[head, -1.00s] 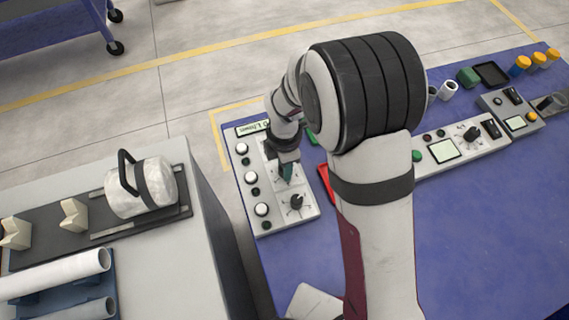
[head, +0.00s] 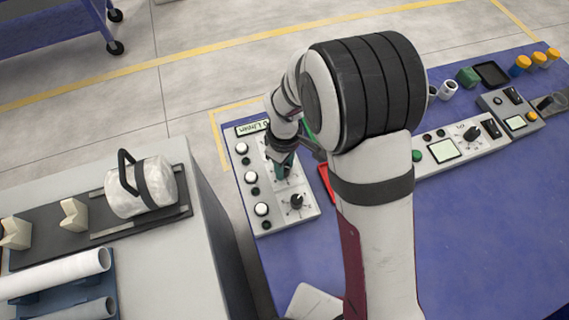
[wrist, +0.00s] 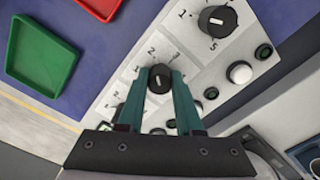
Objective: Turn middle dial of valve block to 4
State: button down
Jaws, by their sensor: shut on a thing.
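The valve block (head: 264,213) is a light grey panel at the left end of the blue table, with dials, white buttons and small dark buttons. My gripper (head: 284,172) reaches down onto its middle dial. In the wrist view, the black middle dial (wrist: 160,79) sits between the tips of my gripper's teal fingers (wrist: 160,88), which are shut on it. A white mark shows on the dial, but I cannot tell which number it points to. Another black dial (wrist: 217,21) of the block is free, also seen in the head view (head: 296,201). The remaining dial is mostly hidden behind my gripper.
A red tray (wrist: 100,5) and a green tray (wrist: 42,52) lie beside the block. Another control panel (head: 470,145) stands to the right. A grey bench (head: 205,240) with pipes (head: 60,272) and a handled cylinder (head: 140,187) is at left.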

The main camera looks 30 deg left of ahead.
jog(key=m, duration=0.6)
jog(key=shift+m, duration=0.3)
jog(key=m, duration=1)
jog(key=shift+m, duration=0.4)
jog(key=m, duration=0.5)
jog(key=shift+m, duration=0.3)
jog(key=c, duration=0.6)
grip_release()
